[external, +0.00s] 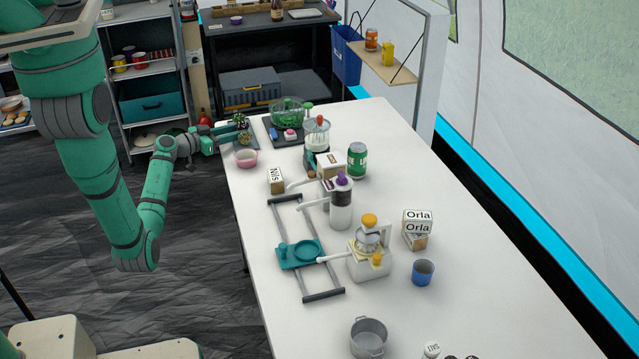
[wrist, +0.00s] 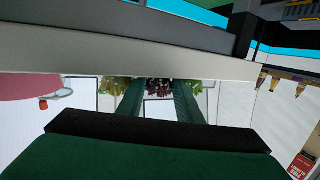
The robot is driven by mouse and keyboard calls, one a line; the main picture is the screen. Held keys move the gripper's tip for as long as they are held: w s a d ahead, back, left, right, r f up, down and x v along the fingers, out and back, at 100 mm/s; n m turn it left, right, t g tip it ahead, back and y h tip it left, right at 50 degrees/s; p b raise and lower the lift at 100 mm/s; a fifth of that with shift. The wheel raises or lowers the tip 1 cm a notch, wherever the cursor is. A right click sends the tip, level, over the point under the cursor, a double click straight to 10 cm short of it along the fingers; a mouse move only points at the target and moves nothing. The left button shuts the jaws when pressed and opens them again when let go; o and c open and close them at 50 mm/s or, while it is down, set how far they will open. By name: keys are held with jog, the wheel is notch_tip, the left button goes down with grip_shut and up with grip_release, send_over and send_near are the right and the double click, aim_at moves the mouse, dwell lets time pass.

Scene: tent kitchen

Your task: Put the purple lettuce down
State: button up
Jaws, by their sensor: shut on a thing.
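My gripper (external: 232,136) is at the far left corner of the white table, low over its edge. In the wrist view, my gripper (wrist: 158,98) has its two green fingers on either side of a dark reddish-purple leafy clump, the purple lettuce (wrist: 158,87), and is shut on it. Yellow-green leafy clumps (wrist: 115,86) show beside the fingers. In the external view, small leafy clumps (external: 241,120) sit at the fingertips, too small to tell which is purple. A grey slab edge hides part of the wrist view, so I cannot tell whether the lettuce touches a surface.
A pink bowl (external: 246,158) stands just in front of my gripper. A dark tray (external: 273,134) with small items and a green-lidded glass pot (external: 287,110) are to the right. A blender (external: 317,145) and boxes stand further along the white table (external: 450,310).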

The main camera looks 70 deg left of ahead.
jog(key=shift+f, duration=0.1)
jog(key=o, duration=1)
jog(key=shift+o, duration=0.2)
jog(key=v, duration=1)
jog(key=shift+f, duration=0.25)
jog(key=shift+s+d, duration=0.2)
jog(key=shift+s, duration=0.15)
jog(key=shift+c, duration=1.3)
